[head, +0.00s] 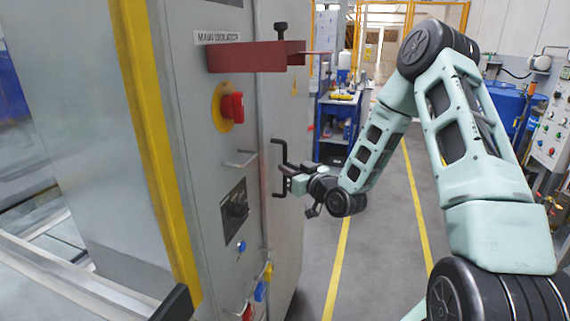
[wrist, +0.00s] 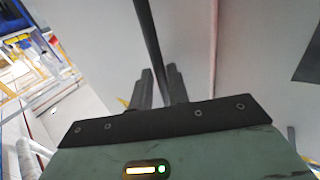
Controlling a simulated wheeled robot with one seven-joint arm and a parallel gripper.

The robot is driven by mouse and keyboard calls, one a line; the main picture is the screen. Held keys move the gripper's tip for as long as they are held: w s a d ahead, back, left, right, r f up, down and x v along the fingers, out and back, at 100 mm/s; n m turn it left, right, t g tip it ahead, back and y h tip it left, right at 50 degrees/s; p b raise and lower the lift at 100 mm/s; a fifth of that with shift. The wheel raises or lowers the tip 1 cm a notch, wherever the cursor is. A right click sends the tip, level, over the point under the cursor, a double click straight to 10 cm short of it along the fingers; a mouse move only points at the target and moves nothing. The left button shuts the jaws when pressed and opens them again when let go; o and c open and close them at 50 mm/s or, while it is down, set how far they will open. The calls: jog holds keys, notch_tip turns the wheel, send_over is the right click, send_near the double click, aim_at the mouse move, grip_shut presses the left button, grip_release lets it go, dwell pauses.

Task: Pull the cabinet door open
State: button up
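The cabinet door (head: 287,111) is the narrow grey panel on the right side of the control cabinet in the head view. It looks closed or nearly so; its edge seam is partly hard to read. Its black bar handle (head: 279,167) stands upright on the panel. My gripper (head: 286,184) is at the lower part of the handle. In the wrist view, the dark handle bar (wrist: 148,35) runs down between the two fingers of my gripper (wrist: 160,88). The fingers are close together on either side of the bar and look shut on it. The exact contact is hidden.
A red bracket (head: 255,56) juts from the cabinet above the handle. The grey floor (head: 379,238) with yellow lines is clear to the right. A blue workbench (head: 338,112) stands behind.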

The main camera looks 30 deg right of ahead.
jog(key=shift+w+a, duration=0.1)
jog(key=shift+w, duration=1.05)
grip_shut()
jog(key=shift+s, duration=0.1)
